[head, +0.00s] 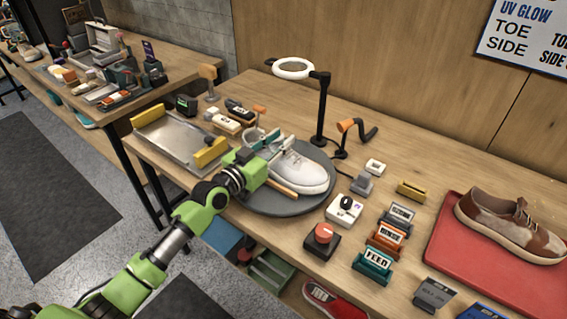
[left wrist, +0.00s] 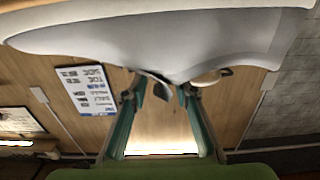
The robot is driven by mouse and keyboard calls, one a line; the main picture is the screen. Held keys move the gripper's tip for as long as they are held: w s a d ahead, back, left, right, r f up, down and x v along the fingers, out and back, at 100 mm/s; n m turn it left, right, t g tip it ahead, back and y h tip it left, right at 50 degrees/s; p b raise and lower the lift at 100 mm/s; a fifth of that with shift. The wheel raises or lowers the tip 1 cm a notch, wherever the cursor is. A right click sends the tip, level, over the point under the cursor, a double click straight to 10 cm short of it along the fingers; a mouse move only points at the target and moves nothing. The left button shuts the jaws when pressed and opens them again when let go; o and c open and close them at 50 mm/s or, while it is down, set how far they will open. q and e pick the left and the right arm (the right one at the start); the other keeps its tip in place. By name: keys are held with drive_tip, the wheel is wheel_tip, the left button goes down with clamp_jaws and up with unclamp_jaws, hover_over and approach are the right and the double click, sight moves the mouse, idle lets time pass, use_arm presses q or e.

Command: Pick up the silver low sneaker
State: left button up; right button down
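The pale silver-grey low sneaker (head: 300,170) sits on a dark round turntable (head: 268,208), its toe toward the lower right in the head view. My left gripper (head: 262,143) is at its heel and opening end, above the collar. In the left wrist view the sneaker (left wrist: 170,45) fills the top, upside down. There the two green fingers of the left gripper (left wrist: 162,92) stand apart with a gap between their tips, near the collar and tongue. Whether the fingertips touch the sneaker is unclear. The gripper hides part of the heel. My right gripper is not in view.
A ring lamp (head: 293,68) on a black post stands behind the turntable. A metal tray (head: 180,137) with yellow brushes lies left. A red knob (head: 323,235) and label blocks (head: 374,262) stand right, before a brown sneaker (head: 510,225) on a red mat (head: 455,250).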

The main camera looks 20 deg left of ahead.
use_arm(q)
clamp_jaws()
drive_tip(key=shift+r, duration=0.2)
